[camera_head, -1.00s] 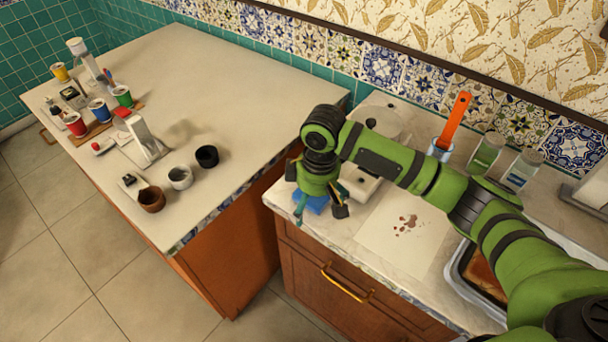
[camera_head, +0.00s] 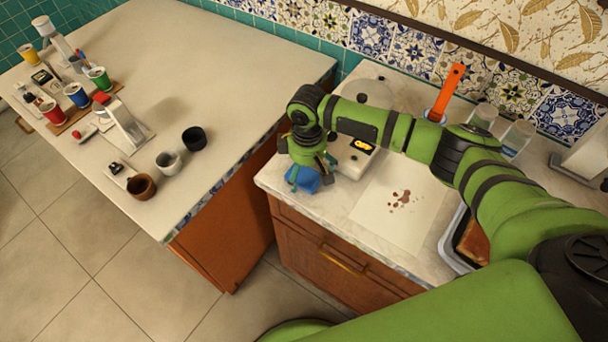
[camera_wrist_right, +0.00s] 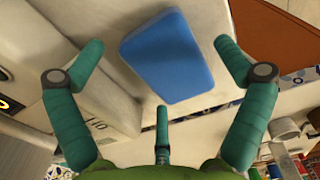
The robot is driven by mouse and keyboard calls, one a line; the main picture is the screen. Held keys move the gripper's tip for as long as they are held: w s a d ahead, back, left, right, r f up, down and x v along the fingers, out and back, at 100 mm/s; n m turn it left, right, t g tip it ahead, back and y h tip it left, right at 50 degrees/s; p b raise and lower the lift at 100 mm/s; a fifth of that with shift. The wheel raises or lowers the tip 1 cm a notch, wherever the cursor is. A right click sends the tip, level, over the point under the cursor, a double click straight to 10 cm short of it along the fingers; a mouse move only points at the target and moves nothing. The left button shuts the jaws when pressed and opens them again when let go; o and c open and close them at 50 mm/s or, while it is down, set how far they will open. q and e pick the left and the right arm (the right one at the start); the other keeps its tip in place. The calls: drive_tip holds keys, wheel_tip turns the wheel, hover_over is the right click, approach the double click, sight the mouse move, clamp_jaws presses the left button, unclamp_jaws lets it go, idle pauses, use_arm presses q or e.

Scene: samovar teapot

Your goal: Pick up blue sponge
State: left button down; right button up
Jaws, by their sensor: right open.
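The blue sponge (camera_head: 306,181) lies near the left front corner of the smaller counter. In the right wrist view the blue sponge (camera_wrist_right: 165,58) is a flat block, set at a slant between the spread teal fingers. My right gripper (camera_head: 309,172) is over the sponge, pointing down. In the wrist view my right gripper (camera_wrist_right: 162,48) is open, with gaps between its side fingers and the sponge. The third finger is just short of the sponge's near edge. The gripper partly hides the sponge in the head view. My left gripper is not in view.
A white appliance (camera_head: 351,160) stands close beside the gripper. A stained white sheet (camera_head: 400,212), a baking dish (camera_head: 455,240) and a cup with an orange-handled utensil (camera_head: 446,92) are to the right. The larger counter (camera_head: 235,65) holds several cups at left.

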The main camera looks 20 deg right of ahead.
sight(306, 170)
drive_tip(key=c, duration=0.9)
drive_tip(key=shift+r, duration=0.5)
wheel_tip(306, 170, up, 3)
drive_tip(key=shift+w+f+b, duration=0.1)
drive_tip(key=shift+b, duration=0.6)
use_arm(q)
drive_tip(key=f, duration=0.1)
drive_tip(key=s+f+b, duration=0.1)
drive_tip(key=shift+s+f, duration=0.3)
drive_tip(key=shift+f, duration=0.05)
use_arm(e)
drive_tip(key=s+d+r, duration=0.4)
drive_tip(key=s+r, duration=0.3)
drive_tip(key=s, duration=0.4)
drive_tip(key=shift+d+r, duration=0.15)
